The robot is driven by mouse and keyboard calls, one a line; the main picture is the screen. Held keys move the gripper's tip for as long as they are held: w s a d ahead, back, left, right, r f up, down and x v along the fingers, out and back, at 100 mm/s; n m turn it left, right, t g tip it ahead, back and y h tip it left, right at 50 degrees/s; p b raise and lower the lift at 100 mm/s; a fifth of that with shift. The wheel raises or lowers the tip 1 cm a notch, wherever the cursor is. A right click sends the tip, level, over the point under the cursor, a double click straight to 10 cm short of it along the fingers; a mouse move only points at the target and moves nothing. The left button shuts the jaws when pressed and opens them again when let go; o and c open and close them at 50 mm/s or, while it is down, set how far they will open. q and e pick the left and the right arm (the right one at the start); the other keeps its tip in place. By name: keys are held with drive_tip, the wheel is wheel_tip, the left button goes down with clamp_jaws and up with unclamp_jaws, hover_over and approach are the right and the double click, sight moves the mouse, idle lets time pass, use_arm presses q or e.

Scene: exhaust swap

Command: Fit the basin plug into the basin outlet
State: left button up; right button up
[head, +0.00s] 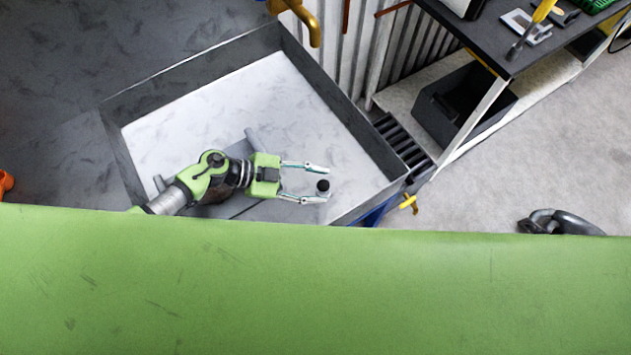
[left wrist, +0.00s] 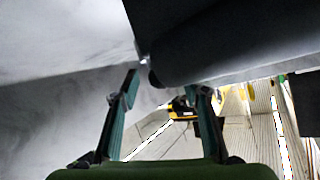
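The basin (head: 203,62) is a grey-walled trough with a pale, streaked floor, left of centre in the head view. My left gripper (head: 318,184) reaches over it with its two fingers spread apart. A small round black thing (head: 323,187) shows between the fingertips, with a gap on each side. It looks like the plug, but I cannot tell it from the dark outlet for sure. In the left wrist view the fingers (left wrist: 167,85) are also apart, with nothing clearly clasped. My right gripper is out of view.
A brass tap (head: 308,22) stands over the basin's far edge. A grey shape (head: 250,136) lies in the basin, partly under my left arm. A workbench (head: 480,40) with a black bin (head: 446,112) below stands at the right. A dark curved part (head: 560,221) lies on the floor.

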use_arm(q)
drive_tip(key=shift+a, duration=0.1)
drive_tip(key=v, duration=1.2)
drive_tip(key=shift+r, duration=0.1)
